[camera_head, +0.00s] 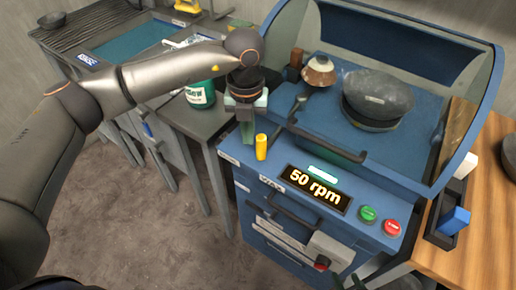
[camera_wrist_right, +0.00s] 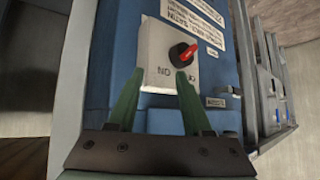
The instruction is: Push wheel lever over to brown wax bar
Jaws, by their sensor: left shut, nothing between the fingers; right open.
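A short yellow handle (camera_head: 261,147), which looks like the wheel lever, stands upright at the front left of the blue machine. My left gripper (camera_head: 247,138) points down just left of it, fingers shut and empty; I cannot tell whether they touch it. A small brown bar (camera_head: 295,59), probably the wax bar, stands at the back left inside the machine, apart from the handle. The wheel (camera_head: 318,70), a pale and brown cone, is right of the bar. My right gripper (camera_wrist_right: 160,88) is open and empty, before a white switch box (camera_wrist_right: 160,45) with a red knob (camera_wrist_right: 183,53).
The front panel has a 50 rpm display (camera_head: 316,189), a green button (camera_head: 367,213) and a red button (camera_head: 392,227). A white-green container (camera_head: 200,94) stands on the bench left of my left gripper.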

